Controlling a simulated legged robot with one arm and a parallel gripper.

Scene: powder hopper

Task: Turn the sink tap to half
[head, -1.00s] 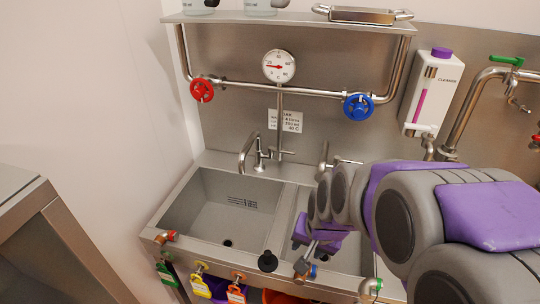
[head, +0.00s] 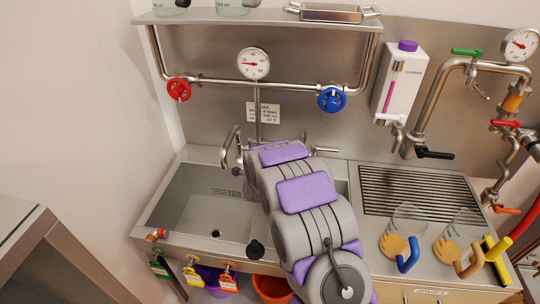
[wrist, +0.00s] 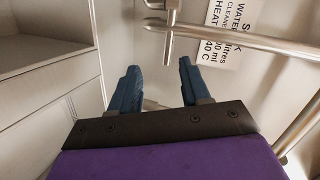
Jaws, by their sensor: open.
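The sink tap (head: 230,143) has a curved metal spout over the left basin in the head view. Its body and handle are partly hidden behind my arm. My gripper (wrist: 158,64) is open in the wrist view, with two blue fingers apart and nothing held between them. A metal bar with a short upright post (wrist: 171,34) shows just beyond the fingertips. I cannot tell which part of the tap or pipework it is, or whether a finger touches it. In the head view my arm reaches over the sink and hides the fingers.
A red valve wheel (head: 179,89) and a blue one (head: 331,98) sit on the pipe below the dial (head: 253,63). A second metal lever (head: 325,149) is right of my arm. A cleaner dispenser (head: 400,82) hangs at right, above a drain grille (head: 420,193).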

